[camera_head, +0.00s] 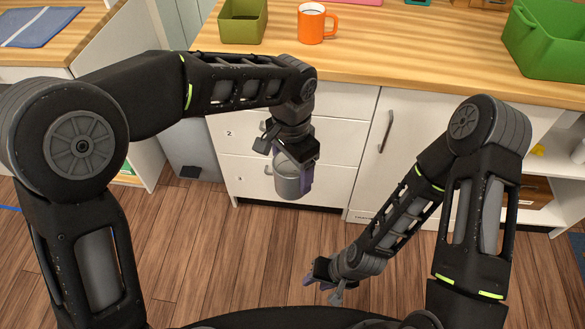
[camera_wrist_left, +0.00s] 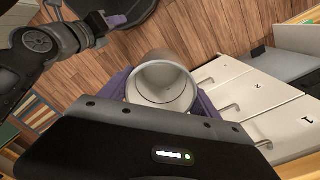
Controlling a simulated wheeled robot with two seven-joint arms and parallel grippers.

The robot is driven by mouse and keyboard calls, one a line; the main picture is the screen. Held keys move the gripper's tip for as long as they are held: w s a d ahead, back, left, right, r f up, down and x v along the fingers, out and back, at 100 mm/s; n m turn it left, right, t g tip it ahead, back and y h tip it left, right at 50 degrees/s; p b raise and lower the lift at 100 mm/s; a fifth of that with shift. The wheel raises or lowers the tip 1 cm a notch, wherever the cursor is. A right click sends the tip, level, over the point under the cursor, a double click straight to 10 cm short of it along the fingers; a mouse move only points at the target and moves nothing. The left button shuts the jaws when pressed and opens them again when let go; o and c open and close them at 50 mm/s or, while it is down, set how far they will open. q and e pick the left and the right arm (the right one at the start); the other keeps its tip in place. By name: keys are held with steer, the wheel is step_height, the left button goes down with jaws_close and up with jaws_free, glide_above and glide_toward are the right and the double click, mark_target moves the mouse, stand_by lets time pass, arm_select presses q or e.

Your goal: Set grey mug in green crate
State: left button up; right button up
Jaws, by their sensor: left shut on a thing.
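My left gripper (camera_head: 298,166) is shut on the grey mug (camera_head: 287,182) and holds it in the air in front of the white drawers, below the counter top. In the left wrist view the mug (camera_wrist_left: 162,86) sits between the purple fingers, and I look into its open mouth, which appears empty. The green crate (camera_head: 548,47) stands on the wooden counter at the far right, cut off by the picture edge. My right gripper (camera_head: 321,277) hangs low over the floor, away from the mug and crate; its fingers are too small to read.
An orange mug (camera_head: 312,24) and an olive-green bin (camera_head: 243,26) stand on the counter (camera_head: 420,55) at the back. The counter's front edge and drawers (camera_head: 335,130) lie beside the held mug. Bare counter lies between the orange mug and the crate.

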stand_by(0.3)
arm_select(q)
steer(key=w+a+f+n, duration=0.2)
steer(key=a+f+n, duration=0.3)
steer(key=a, duration=0.6)
steer(key=w+a+f+n, duration=0.2)
steer(key=a+f+n, duration=0.4)
steer(key=a+f, duration=0.4)
steer(key=shift+a+f, duration=0.25)
steer(key=shift+a, duration=0.25)
